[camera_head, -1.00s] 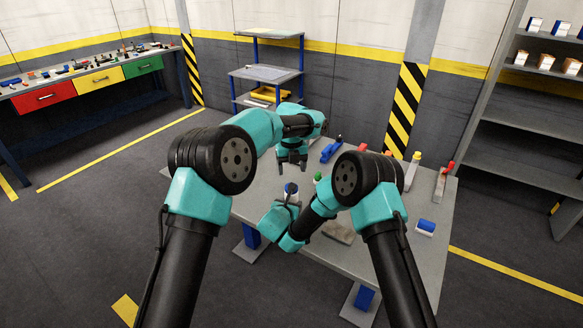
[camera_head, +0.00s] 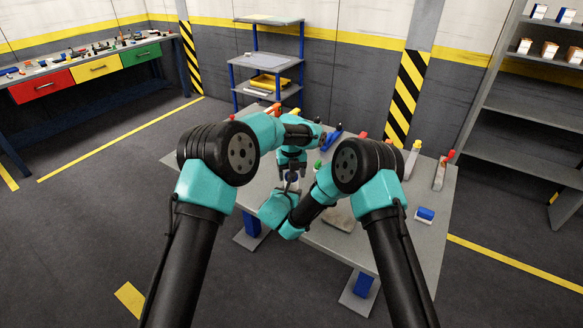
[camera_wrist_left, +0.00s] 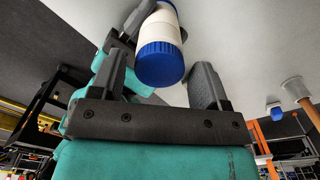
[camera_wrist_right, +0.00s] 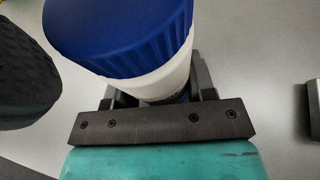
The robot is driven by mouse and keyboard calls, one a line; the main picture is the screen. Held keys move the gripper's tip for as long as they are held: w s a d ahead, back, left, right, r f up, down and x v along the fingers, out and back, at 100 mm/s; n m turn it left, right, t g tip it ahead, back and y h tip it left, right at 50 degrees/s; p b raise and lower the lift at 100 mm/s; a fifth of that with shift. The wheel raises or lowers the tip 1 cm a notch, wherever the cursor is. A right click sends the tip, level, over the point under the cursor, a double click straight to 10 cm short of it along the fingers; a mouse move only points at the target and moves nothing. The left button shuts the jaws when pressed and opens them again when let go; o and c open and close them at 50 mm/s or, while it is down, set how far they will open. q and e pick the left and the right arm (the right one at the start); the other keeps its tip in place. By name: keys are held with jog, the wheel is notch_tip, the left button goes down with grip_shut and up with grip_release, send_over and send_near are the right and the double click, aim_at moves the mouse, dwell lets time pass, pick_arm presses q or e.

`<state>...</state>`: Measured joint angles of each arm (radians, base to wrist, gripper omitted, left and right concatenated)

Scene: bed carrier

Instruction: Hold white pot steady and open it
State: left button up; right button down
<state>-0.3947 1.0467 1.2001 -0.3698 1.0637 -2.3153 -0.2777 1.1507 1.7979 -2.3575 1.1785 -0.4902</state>
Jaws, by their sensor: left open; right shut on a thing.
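The white pot (camera_wrist_right: 158,82) stands upright with its blue screw lid (camera_wrist_right: 118,32) on. My right gripper (camera_wrist_right: 155,95) is shut on the pot's white body, below the lid. In the left wrist view the white body (camera_wrist_left: 158,24) and blue lid (camera_wrist_left: 160,66) also show. My left gripper (camera_wrist_left: 163,82) is open, its two fingers apart on either side of the lid. In the head view my left gripper (camera_head: 291,172) is directly above the pot, and my right gripper (camera_head: 287,192) is low beside it.
The front right of the table is mostly clear.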

pick_arm(q)
jog(key=shift+f, duration=0.1)
jog(key=shift+c, duration=0.5)
jog(key=c, duration=0.7)
jog(key=o, duration=0.9)
jog(key=shift+r, duration=2.3)
jog(key=shift+c, duration=0.3)
jog(key=shift+r, duration=1.75)
jog(key=shift+c, duration=0.2)
